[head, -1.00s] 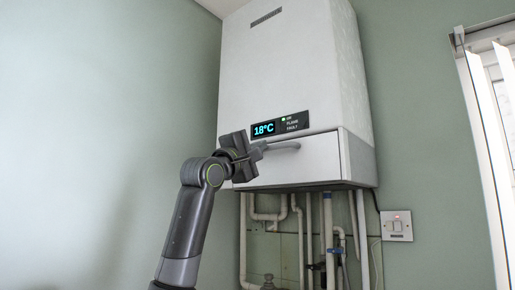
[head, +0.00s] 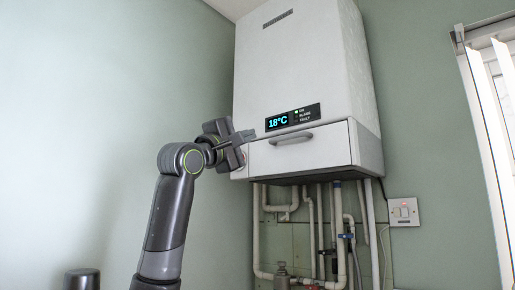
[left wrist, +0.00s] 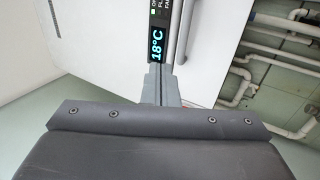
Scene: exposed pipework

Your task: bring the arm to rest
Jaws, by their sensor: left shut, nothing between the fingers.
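My left arm comes up from the lower left in the head view. Its gripper (head: 247,136) is shut and empty, just left of the front of a white wall boiler (head: 305,70), by its lower left edge. The boiler's lower flap (head: 325,150) looks closed and its grey bar handle (head: 292,138) is in full view, apart from the fingers. The lit display (head: 292,118) reads 18°C. In the left wrist view the shut fingers (left wrist: 160,75) overlap the display (left wrist: 157,42) in the picture. My right gripper is not in view.
White pipes (head: 312,215) with valves run down the wall below the boiler. A white switch (head: 404,212) is on the green wall to the right, with a window blind (head: 490,130) beyond.

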